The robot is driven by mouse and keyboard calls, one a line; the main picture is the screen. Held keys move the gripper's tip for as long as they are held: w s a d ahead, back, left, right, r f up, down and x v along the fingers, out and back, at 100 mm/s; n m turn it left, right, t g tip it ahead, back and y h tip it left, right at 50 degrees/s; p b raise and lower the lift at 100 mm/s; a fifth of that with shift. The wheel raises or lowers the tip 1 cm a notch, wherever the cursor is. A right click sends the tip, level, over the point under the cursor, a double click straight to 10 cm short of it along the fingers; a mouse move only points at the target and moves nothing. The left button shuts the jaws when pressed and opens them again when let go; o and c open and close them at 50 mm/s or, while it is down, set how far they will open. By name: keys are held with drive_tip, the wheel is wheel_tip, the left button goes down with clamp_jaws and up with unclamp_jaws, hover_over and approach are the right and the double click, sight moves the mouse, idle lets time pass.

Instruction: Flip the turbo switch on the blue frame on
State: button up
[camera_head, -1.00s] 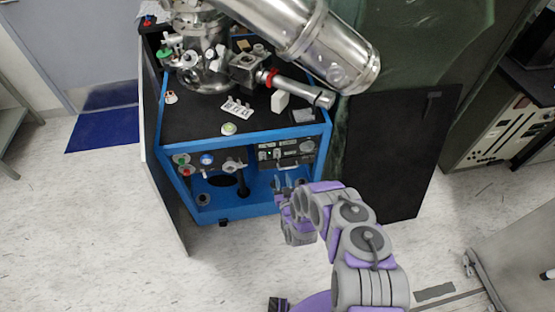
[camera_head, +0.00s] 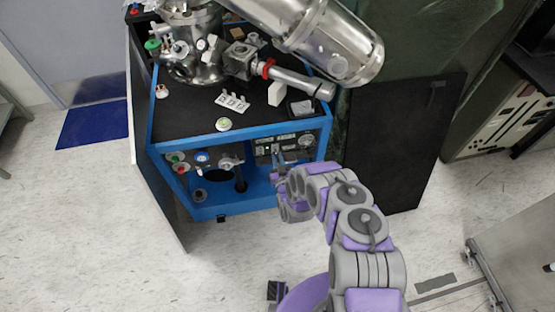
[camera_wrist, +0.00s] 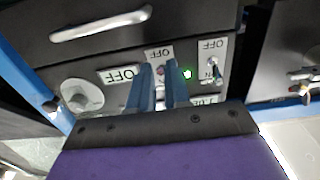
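The blue frame (camera_head: 240,211) is a cart with a black top and a control panel (camera_head: 285,147) at its front right. In the wrist view the panel shows upside-down "OFF" labels, a toggle switch (camera_wrist: 214,68) at right, a green light (camera_wrist: 187,72) and a round knob (camera_wrist: 80,94) at left. I cannot tell for sure which switch is the turbo one; a lower label is partly hidden. My gripper (camera_wrist: 158,72) has its two blue-grey fingers apart with nothing between them, close to the panel, left of the toggle. In the head view my gripper (camera_head: 280,163) is at the panel's lower edge.
A metal vacuum chamber with a long cylinder (camera_head: 325,40) stands above the cart. A black board (camera_head: 405,140) leans at right, and a side panel (camera_head: 150,150) stands at left. A silver handle (camera_wrist: 100,24) crosses the panel's drawer.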

sight(275, 152)
drive_tip(key=shift+a, duration=0.1)
clamp_jaws()
drive_tip(key=shift+r+p, duration=0.15)
drive_tip(key=shift+p, duration=0.15)
drive_tip(key=r+g+p, duration=0.1)
drive_tip(key=g+p, duration=0.1)
drive_tip(key=p, duration=0.2)
drive_tip(key=shift+r+h, duration=0.25)
drive_tip(key=shift+h, duration=0.05)
drive_tip(key=g+p, duration=0.1)
drive_tip(key=p, duration=0.1)
drive_tip(key=r+g+h+p, duration=0.1)
drive_tip(key=g+p, duration=0.1)
drive_tip(key=shift+w+a+r, duration=0.1)
drive_tip(key=shift+w+r, duration=0.05)
drive_tip(key=shift+r, duration=0.05)
drive_tip(key=shift+w+r+g+h+p, duration=0.2)
drive_tip(key=shift+r+g+h+p, duration=0.1)
drive_tip(key=shift+g, duration=0.85)
drive_tip(key=shift+w+r+g+h+p, duration=0.15)
drive_tip(key=shift+g+h+p, duration=0.15)
drive_tip(key=shift+g, duration=0.85)
drive_tip(key=shift+o, duration=2)
unclamp_jaws()
drive_tip(key=shift+a, duration=0.1)
